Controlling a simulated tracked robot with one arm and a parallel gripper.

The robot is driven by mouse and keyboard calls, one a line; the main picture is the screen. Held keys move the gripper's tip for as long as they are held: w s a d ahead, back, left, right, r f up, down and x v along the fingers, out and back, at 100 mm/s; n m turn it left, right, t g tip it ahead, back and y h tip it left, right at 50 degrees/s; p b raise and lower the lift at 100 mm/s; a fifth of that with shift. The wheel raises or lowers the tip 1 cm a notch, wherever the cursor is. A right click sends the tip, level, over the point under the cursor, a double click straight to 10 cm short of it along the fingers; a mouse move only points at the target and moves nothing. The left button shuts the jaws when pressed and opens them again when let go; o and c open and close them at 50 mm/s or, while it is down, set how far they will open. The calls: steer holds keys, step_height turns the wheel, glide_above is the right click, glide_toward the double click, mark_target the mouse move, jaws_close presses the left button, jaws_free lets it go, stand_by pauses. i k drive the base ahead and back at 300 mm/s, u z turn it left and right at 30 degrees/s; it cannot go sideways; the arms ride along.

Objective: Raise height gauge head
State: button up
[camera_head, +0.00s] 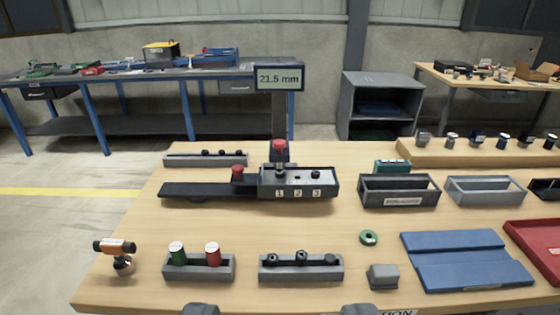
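The height gauge stands near the middle of the wooden bench. Its dark column (279,119) carries a display (279,78) reading 21.5 mm. The gauge head (279,157), with a red knob (279,144) on top, sits low on the column, just above the dark block (298,188) marked 1, 2 and 3. Whether the head touches a part on the block is too small to tell. My gripper (282,309) shows only as two dark fingertips at the bottom edge. They are wide apart with nothing between them, well in front of the gauge.
A second red knob (237,171) stands left of the block. A grey holder (300,268) with black parts and a holder (199,267) with green and red cylinders lie in front. Grey bins (400,191) and a blue tray (466,260) are at right.

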mark_target(279, 153)
steer(key=z, duration=0.75)
steer(key=i, duration=1.75)
steer(key=u, duration=0.3)
